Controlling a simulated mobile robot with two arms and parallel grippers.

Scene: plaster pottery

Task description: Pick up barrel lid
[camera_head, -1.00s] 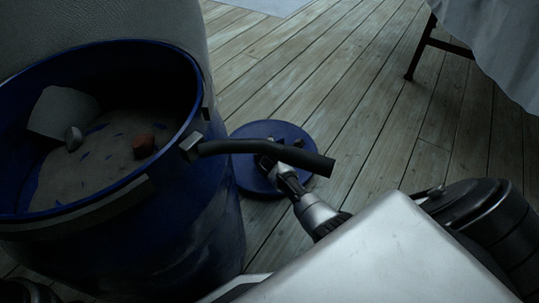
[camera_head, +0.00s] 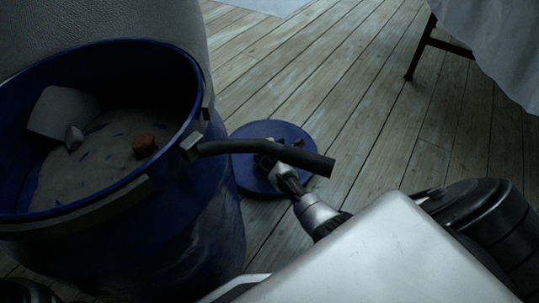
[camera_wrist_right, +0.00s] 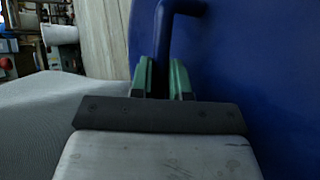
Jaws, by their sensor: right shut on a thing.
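The round blue barrel lid (camera_head: 304,145) lies on the wooden floor, just right of the blue barrel. In the right wrist view its flat blue face (camera_wrist_right: 245,60) fills the right side, with a bent blue handle (camera_wrist_right: 163,40) standing out from it. My right gripper (camera_wrist_right: 164,80) is shut on this handle, with a green-lined finger on each side. In the head view my right gripper (camera_head: 268,162) is at the lid's middle, partly hidden by a black lever. My left gripper is not in view.
The open blue barrel (camera_head: 215,225) stands at left with pale material and a few lumps inside. A black clamp lever (camera_head: 265,148) sticks out from its rim over the lid. A cloth-covered table (camera_head: 500,40) stands at upper right. The floor (camera_head: 335,75) behind the lid is clear.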

